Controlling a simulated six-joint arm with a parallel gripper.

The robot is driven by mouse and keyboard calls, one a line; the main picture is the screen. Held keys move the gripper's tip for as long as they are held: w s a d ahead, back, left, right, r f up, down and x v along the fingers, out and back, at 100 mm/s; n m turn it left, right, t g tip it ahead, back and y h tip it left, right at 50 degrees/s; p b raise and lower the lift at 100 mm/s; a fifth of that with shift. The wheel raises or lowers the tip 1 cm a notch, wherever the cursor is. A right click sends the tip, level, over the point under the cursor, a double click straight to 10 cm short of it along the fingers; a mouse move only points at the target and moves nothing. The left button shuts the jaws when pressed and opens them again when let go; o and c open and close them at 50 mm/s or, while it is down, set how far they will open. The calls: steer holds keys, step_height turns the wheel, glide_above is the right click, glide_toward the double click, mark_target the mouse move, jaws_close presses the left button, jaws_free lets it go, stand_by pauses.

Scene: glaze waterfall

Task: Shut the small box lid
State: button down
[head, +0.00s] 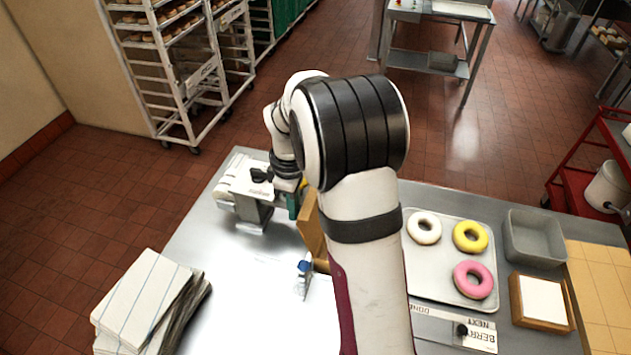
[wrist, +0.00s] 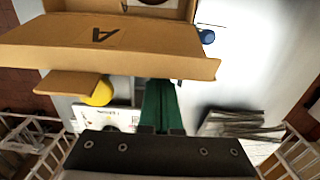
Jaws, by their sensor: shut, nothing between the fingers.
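The small brown cardboard box (head: 314,232) stands on the steel table, largely hidden behind my arm in the head view. In the wrist view its lid (wrist: 165,50), marked with a dark letter, is raised and spans the upper picture. Part of the open box (wrist: 70,4) shows beyond the lid, at the top edge. My gripper (head: 294,206) is beside the box on its left in the head view. Its green fingers (wrist: 163,84) are together and empty in the wrist view, ending at the lid's lower edge. I cannot tell whether they touch it.
A white device (head: 242,180) stands left of my gripper. A small blue-topped item (head: 304,268) is in front of the box. Papers (head: 140,300) lie front left. A tray (head: 424,285) of doughnuts, a grey bin (head: 535,258) and a wooden holder (head: 517,305) are to the right.

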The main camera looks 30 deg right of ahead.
steer(key=shift+s+d, duration=0.1)
steer(key=s+d, duration=0.6)
steer(key=shift+s+d, duration=0.35)
stand_by(1.2)
stand_by(0.5)
step_height(320, 180, up, 6)
stand_by(0.5)
